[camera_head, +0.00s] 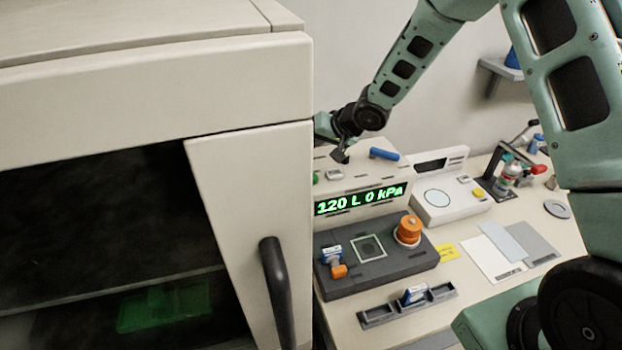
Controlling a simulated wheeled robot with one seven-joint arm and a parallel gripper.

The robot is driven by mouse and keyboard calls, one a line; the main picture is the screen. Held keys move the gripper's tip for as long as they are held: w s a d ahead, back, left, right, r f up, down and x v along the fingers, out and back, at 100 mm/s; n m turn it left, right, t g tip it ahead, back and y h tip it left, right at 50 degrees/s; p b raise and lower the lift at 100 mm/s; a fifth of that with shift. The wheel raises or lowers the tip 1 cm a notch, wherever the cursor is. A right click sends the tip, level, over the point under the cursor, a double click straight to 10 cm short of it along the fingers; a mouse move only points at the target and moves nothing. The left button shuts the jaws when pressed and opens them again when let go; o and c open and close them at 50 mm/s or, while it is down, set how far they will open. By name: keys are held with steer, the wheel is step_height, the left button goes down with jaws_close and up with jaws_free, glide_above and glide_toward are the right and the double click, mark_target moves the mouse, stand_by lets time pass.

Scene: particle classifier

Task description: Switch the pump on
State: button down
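The instrument with a lit green display (361,199) reading "120 L 0 kPa" stands on the bench right of the cabinet; it appears to be the pump unit. On its top are a small light-grey switch or button (333,174), a small green part (316,178) at the left edge, and a blue handle-like piece (384,154). My gripper (341,156) is just above the top of this unit, near the grey button, with a small gap seen between them. The cabinet edge hides part of the unit's left side. The fingers are too small and dark to tell open from shut.
A large cabinet (250,165) with a dark handle (278,290) fills the left. A dark base (405,262) with an orange knob (408,230) sits before the display. A white device (440,215), sheets (490,262) and a bottle stand (497,180) are to the right.

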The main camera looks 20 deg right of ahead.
steer(key=b, duration=0.6)
glide_above(315, 179)
step_height(315, 179, down, 7)
steer(key=shift+w+r, duration=0.1)
steer(key=shift+r, duration=0.05)
steer(key=shift+f+b, duration=0.5)
steer(key=shift+f, duration=0.25)
steer(key=shift+f, duration=0.15)
stand_by(0.8)
steer(key=shift+f, duration=0.25)
steer(key=shift+f+b, duration=0.65)
steer(key=shift+f, duration=0.2)
stand_by(0.9)
stand_by(0.3)
steer(key=shift+r+p, duration=1.3)
steer(key=shift+p, duration=0.05)
step_height(315, 179, up, 5)
steer(key=p, duration=0.5)
